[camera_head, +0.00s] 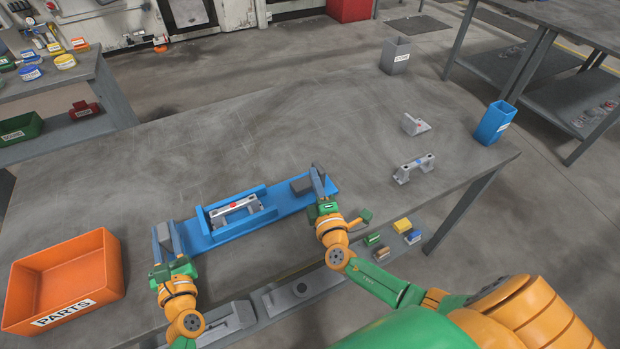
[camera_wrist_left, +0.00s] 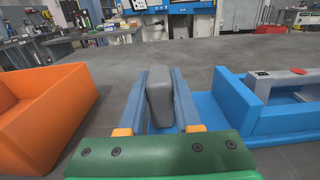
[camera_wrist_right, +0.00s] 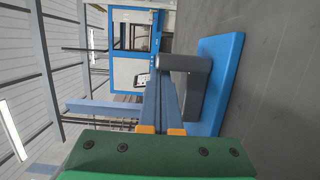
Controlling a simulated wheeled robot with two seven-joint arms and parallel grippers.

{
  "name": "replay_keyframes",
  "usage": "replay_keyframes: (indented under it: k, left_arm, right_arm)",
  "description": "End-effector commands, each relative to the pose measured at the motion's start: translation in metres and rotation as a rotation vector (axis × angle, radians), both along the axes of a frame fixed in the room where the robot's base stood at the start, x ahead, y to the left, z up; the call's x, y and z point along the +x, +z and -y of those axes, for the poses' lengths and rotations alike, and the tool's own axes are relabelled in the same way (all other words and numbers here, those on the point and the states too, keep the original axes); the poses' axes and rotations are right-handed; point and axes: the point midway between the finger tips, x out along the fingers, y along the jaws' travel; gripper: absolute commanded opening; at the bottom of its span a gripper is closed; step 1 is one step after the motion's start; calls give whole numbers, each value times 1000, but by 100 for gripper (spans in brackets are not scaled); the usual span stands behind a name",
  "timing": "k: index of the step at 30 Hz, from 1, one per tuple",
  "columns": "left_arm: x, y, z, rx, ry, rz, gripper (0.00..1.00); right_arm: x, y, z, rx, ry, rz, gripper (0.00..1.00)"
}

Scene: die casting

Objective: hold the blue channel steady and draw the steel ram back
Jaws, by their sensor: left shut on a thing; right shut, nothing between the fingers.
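The blue channel (camera_head: 225,236) lies on the table. A silver bracket (camera_head: 234,207) with a red mark sits between its raised walls. My left gripper (camera_head: 165,236) is shut on a grey upright block (camera_wrist_left: 159,100) at the channel's left end, one finger on each side. A dark grey block, apparently the steel ram (camera_head: 301,185), is at the channel's right end. In the right wrist view the ram (camera_wrist_right: 196,92) shows a post and a crossing bar above the blue plate. My right gripper (camera_head: 318,181) is shut and empty right beside it; contact is unclear.
An orange parts bin (camera_head: 100,265) stands left of the channel. Two loose silver brackets (camera_head: 414,168) (camera_head: 415,124), a grey bin (camera_head: 395,55) and a blue bin (camera_head: 494,123) are on the right. The table behind the channel is clear.

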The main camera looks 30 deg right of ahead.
Motion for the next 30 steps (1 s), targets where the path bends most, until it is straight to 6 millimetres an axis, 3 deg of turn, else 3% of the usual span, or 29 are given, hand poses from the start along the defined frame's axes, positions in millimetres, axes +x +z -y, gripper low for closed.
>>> replay_keyframes:
  k: [4,9,15,30]
  left_arm:
    - [0,0,-2,2,5,0,0]
    - [0,0,-1,2,3,-1,0]
    - [0,-1,0,1,1,-1,0]
    - [0,-1,1,0,-2,-3,0]
  right_arm:
    - [-1,0,-40,7,10,-3,0]
    - [-57,-2,-49,1,13,-8,0]
    - [-93,-2,-58,1,15,-7,0]
    - [-99,-1,-59,1,15,-5,0]
